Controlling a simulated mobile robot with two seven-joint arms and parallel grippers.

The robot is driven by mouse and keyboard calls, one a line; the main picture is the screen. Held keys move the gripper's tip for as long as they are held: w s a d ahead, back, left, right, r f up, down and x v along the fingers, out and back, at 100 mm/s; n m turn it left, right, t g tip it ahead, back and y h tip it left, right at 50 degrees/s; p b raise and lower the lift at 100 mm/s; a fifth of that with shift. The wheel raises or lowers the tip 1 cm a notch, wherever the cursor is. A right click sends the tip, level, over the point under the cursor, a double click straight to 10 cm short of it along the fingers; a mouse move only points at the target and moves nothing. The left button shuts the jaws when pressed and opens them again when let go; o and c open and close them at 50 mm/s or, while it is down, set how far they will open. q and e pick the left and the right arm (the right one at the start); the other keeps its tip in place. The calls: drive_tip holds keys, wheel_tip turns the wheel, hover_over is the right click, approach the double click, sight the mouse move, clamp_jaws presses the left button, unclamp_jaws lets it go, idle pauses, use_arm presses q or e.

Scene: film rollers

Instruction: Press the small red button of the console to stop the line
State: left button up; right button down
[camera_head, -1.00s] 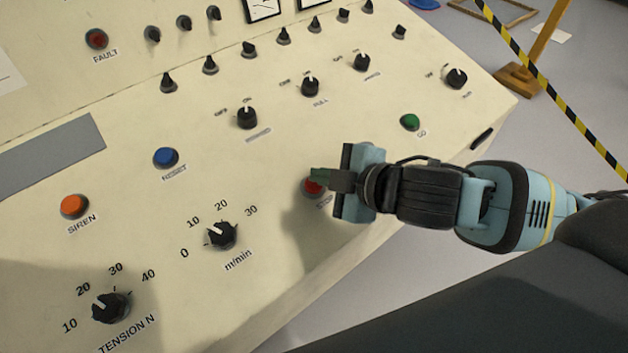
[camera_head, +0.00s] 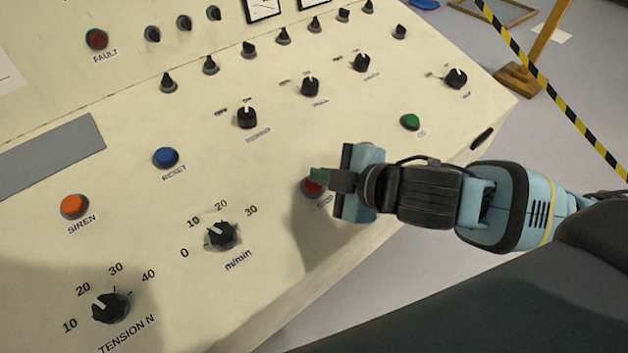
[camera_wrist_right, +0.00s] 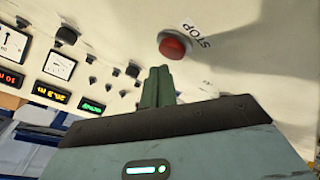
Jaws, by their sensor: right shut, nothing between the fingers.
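The small red button (camera_head: 313,187) sits on the cream console panel (camera_head: 270,160), its STOP label partly hidden by my right gripper. My right gripper (camera_head: 320,175) is shut and empty, and its green fingertips overlap the button's upper edge in the head view. In the right wrist view the red button (camera_wrist_right: 174,45) shows whole beside the word STOP, and the shut green fingers (camera_wrist_right: 158,85) point up toward it, with their tips just below it in the picture. I cannot tell whether the tips touch the panel; they look apart from the button. My left gripper is not in view.
Near the button are a green button (camera_head: 410,122), a blue RESET button (camera_head: 166,157) and an m/min knob (camera_head: 222,235). An orange SIREN button (camera_head: 74,206) lies left, and a red FAULT lamp (camera_head: 97,39) is on the upper panel. Striped tape (camera_head: 560,95) hangs at the right.

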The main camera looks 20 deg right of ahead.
drive_tip(key=shift+w+f, duration=0.1)
drive_tip(key=shift+f, duration=0.3)
drive_tip(key=shift+w+f, duration=0.1)
drive_tip(key=shift+f, duration=0.4)
idle(0.8)
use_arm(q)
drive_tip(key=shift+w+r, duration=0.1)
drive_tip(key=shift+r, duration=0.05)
use_arm(e)
drive_tip(key=shift+r, duration=0.15)
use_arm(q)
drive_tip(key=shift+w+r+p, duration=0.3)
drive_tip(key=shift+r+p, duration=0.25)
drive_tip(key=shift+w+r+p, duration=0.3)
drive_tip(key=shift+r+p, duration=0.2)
use_arm(e)
drive_tip(key=shift+s+r, duration=0.2)
drive_tip(key=shift+r, duration=0.55)
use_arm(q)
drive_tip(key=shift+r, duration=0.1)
use_arm(e)
drive_tip(key=shift+r, duration=0.1)
